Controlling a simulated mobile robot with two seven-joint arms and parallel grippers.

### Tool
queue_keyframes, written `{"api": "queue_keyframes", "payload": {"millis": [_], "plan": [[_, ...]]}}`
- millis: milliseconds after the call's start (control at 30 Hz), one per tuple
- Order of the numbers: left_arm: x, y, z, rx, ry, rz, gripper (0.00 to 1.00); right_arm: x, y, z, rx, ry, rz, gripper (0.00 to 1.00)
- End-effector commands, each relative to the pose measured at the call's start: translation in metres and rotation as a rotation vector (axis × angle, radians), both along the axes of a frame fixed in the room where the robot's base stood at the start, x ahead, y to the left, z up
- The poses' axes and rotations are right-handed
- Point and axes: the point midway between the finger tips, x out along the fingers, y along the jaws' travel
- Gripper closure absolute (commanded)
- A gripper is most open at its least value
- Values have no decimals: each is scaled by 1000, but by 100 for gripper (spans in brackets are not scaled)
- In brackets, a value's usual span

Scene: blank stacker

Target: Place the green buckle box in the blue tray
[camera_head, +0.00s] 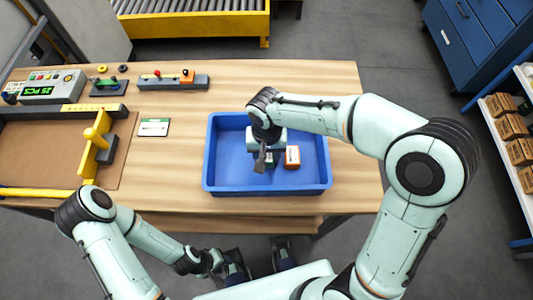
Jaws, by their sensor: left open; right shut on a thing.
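The blue tray (212,165) stands on the wooden table, in the middle of the view. My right gripper (263,159) reaches over the tray from the right and points down into it. It is shut on a small dark greenish thing, likely the green buckle box, which the wrist and fingers mostly hide. I cannot tell whether this thing touches the tray floor. An orange box with a white top (292,157) is in the tray, just right of the gripper. My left gripper (240,264) is open and low in front of the table, away from the tray.
A white and green card (154,127) lies left of the tray. A brown board with a yellow-handled fixture (97,138) fills the table's left side. A counter display (45,88) and button blocks (173,81) line the back. The table right of the tray is clear.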

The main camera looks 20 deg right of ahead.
Motion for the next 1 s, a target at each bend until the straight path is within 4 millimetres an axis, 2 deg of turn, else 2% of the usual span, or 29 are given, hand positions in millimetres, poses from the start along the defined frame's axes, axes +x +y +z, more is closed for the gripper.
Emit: {"api": "queue_keyframes", "payload": {"millis": [100,467,500,533,833,1000], "plan": [[0,0,-1,0,1,0,57,0,0,-8,1,-1,0,88],[-1,0,-4,0,0,0,57,0,0,-12,1,-1,0,88],[-1,0,-4,0,0,0,57,0,0,-12,1,-1,0,47],[-1,0,-4,0,0,0,57,0,0,-12,1,-1,0,43],[0,0,-3,0,0,0,57,0,0,-10,1,-1,0,43],[0,0,2,0,-1,0,57,1,0,7,2,-6,0,43]]}}
